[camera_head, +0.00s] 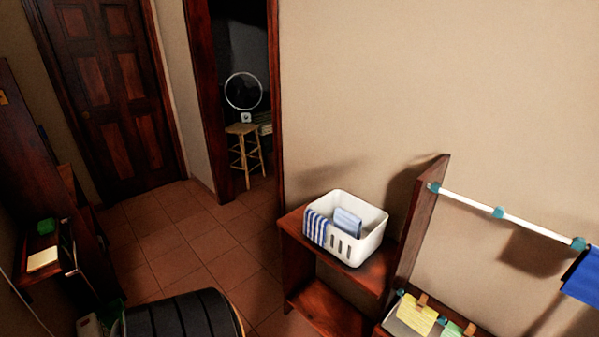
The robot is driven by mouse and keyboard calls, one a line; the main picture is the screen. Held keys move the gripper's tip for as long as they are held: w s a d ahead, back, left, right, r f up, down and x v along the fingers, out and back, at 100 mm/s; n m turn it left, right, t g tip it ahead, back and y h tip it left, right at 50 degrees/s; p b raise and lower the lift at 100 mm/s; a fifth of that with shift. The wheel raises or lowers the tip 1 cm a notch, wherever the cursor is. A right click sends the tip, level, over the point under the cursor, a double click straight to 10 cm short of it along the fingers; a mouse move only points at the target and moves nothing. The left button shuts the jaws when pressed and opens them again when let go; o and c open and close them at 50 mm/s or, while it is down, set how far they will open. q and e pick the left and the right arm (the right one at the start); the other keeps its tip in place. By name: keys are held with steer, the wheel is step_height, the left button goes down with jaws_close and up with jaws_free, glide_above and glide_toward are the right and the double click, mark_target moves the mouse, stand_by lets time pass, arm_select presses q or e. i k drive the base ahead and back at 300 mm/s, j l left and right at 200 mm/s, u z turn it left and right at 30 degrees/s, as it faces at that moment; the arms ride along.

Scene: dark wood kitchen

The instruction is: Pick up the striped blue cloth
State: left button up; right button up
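The striped blue cloth (316,228) has blue and white stripes. It hangs over the left rim of a white slotted basket (367,241). A lighter blue folded cloth (347,222) sits inside the basket, and the rest of the contents is hidden. The basket stands on top of a reddish wooden shelf unit (384,271) against the wall. Neither of my grippers shows in the head view.
A white rail (467,203) with teal clips runs along the right wall, with a dark blue cloth (583,277) at its right end. A black ribbed rounded object (180,316) stands at the bottom. Tiled floor (188,243) lies open left of the shelf. A stool (245,149) stands beyond the doorway.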

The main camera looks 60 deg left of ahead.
mark_target(316, 225)
steer(key=u, duration=1.6)
